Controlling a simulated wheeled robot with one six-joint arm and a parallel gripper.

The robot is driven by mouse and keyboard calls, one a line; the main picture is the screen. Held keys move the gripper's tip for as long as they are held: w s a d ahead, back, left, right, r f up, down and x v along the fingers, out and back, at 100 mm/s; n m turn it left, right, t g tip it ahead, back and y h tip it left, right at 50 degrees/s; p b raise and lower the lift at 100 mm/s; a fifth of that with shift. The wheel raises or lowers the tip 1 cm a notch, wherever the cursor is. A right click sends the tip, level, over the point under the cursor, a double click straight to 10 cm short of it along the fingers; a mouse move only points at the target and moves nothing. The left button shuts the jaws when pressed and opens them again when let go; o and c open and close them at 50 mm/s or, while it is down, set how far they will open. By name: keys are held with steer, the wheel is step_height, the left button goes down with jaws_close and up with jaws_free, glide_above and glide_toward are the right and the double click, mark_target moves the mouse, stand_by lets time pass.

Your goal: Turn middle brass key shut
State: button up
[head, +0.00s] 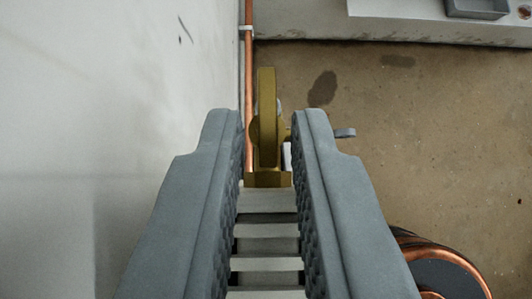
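A brass key (267,120) is in the head view, just above the picture's centre, seen nearly edge-on with its flat handle pointing up the picture. Its brass base (268,180) shows between the fingers. My gripper (267,118) is open, with one grey finger on each side of the key. Gaps show between the key and both fingertips, so neither seems to touch it. Whether this is the middle key cannot be told, since no other key is in view.
A copper pipe (249,70) runs along the pale wall (100,100) at left. White radiator fins (267,247) lie below the key. A copper coil (445,270) is at lower right. A pale ledge (440,28) crosses the top right. Stained brown floor (430,130) is open at right.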

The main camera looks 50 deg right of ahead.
steer(key=v, duration=1.6)
steer(key=shift+s+r, duration=0.15)
steer(key=shift+r, duration=0.05)
steer(key=shift+s+a, duration=0.1)
steer(key=s+f+n+t+y, duration=0.2)
steer(key=s+f+n+t, duration=0.1)
steer(key=s, duration=0.8)
steer(key=s+f+n+t+y, duration=0.2)
steer(key=s+f+n+t, duration=0.2)
steer(key=s+f, duration=0.4)
steer(key=s+f+n+t+y, duration=0.3)
steer(key=s+f+t, duration=0.2)
steer(key=s, duration=0.9)
steer(key=shift+a+f+n, duration=0.15)
steer(key=shift+f+n, duration=0.15)
steer(key=shift+f, duration=0.05)
